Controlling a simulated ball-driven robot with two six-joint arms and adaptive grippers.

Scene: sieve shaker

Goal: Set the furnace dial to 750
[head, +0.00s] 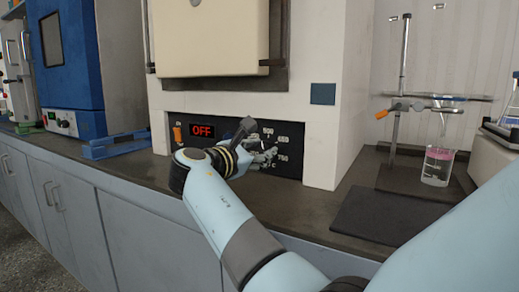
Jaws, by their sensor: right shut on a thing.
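The furnace (352,75) is a large cream cabinet on the bench, with a dark control panel (292,168) at its base. A red display (202,131) on the panel reads OFF. An orange switch (177,133) sits left of the display. Printed numbers, apparently 600, 650 and 750, show on the right around the dial's place. My right gripper (263,157) is at the panel there, shut on the dial. The dial itself is mostly hidden behind my gripper and wrist, so its pointer setting cannot be read. My left gripper is out of view.
A blue oven (72,60) stands at the left, with a blue rack (115,146) beside it. At the right are a clamp stand (400,80), a beaker with pink liquid (437,166) and a dark mat (380,215). Grey cabinets (90,215) run below the bench.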

